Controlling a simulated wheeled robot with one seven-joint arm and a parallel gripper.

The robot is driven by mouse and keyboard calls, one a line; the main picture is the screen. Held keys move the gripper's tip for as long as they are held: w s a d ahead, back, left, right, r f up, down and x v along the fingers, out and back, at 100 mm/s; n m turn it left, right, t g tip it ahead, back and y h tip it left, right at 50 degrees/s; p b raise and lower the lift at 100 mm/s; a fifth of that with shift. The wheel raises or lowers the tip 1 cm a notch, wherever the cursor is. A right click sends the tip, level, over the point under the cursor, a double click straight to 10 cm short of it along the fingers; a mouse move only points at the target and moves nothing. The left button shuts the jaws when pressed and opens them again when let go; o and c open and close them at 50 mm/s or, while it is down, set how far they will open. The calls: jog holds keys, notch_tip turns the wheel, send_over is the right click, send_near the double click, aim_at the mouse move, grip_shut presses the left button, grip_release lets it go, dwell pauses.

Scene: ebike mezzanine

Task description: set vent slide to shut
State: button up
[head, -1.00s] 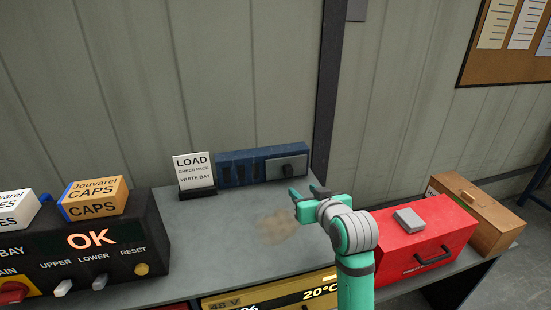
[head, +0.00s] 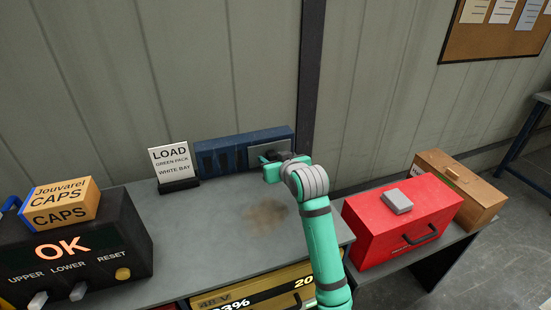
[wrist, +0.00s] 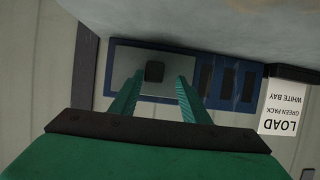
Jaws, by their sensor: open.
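The vent is a long blue panel (head: 218,151) low against the wall at the back of the bench. Its slide, a grey plate (head: 255,152) with a dark knob, sits at the panel's right end, and dark slots show uncovered to the left. My gripper (head: 270,158) is at the slide and partly hides the plate and knob. In the wrist view, turned over, the plate (wrist: 128,73) is at the left and the slots at the right. The knob (wrist: 155,71) appears between my open fingertips (wrist: 159,80); I cannot tell whether they touch it.
A LOAD sign (head: 172,163) stands just left of the vent. A black control box (head: 75,250) with a CAPS carton (head: 60,205) is at the left. A red case (head: 400,222) and a wooden box (head: 455,190) stand right of my arm. The bench middle is clear.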

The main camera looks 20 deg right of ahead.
jog(key=shift+w+d+f, duration=0.25)
jog(key=shift+w+d, duration=0.35)
jog(key=shift+d, duration=0.05)
